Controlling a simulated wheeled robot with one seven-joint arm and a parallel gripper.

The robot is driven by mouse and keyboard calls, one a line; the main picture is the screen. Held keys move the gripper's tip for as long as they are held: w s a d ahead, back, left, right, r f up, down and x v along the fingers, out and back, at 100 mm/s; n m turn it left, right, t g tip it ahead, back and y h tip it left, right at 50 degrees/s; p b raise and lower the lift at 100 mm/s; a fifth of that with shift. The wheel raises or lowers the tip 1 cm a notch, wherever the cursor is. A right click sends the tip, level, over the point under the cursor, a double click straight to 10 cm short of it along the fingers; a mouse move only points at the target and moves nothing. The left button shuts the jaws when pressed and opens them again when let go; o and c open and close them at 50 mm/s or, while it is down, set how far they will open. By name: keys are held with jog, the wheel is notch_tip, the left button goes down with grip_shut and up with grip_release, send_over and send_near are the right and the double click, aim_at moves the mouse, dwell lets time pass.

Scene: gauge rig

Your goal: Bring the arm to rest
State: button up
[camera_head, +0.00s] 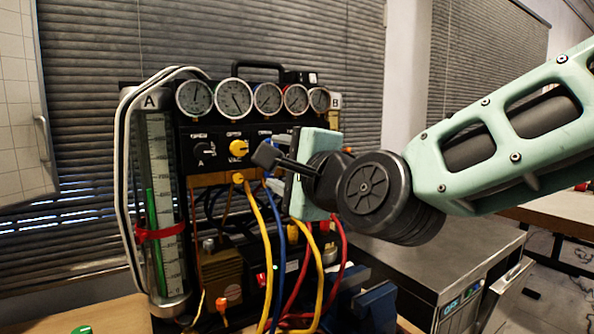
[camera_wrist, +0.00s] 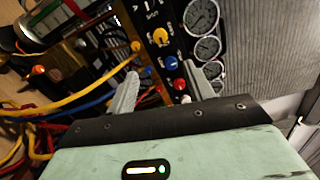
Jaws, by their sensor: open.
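My gripper (camera_head: 277,163) reaches in from the right in the head view, in front of the gauge rig's panel (camera_head: 218,137). In the wrist view its two grey fingers (camera_wrist: 163,88) stand apart, with nothing between them but the panel behind. My mint-green arm (camera_head: 510,130) comes down from the upper right to the dark wrist joint. The fingers point at the panel's row of knobs, among them a yellow knob (camera_head: 238,150). Part of the panel is hidden behind my gripper. I cannot tell the exact gap between fingertips and panel.
A row of round gauges (camera_head: 234,99) tops the rig. A glass cylinder (camera_head: 157,205) with green liquid stands at its left. Yellow, blue and red hoses (camera_head: 265,255) hang below my gripper. A grey-topped unit (camera_head: 445,258) stands at right, under my arm.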

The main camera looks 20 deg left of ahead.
jog(key=s+d+f+n+g+h+p, duration=0.1)
jog(key=s+d+f+n+g+h, duration=0.3)
jog(key=d+f+n, duration=0.4)
jog(key=s+d+f+n+g+h, duration=0.3)
jog(key=s+d+f, duration=0.3)
jog(key=f, duration=0.3)
jog(key=s+d+f+n+g+h, duration=0.2)
jog(key=s+d, duration=0.3)
jog(key=d, duration=0.4)
jog(key=s+d+f+n+g+h+p, duration=0.1)
jog(key=s+d+f+n+h, duration=0.3)
jog(key=d, duration=0.5)
jog(key=shift+s+f+n+g, duration=0.3)
jog(key=shift+s+g, duration=0.5)
jog(key=shift+s, duration=0.45)
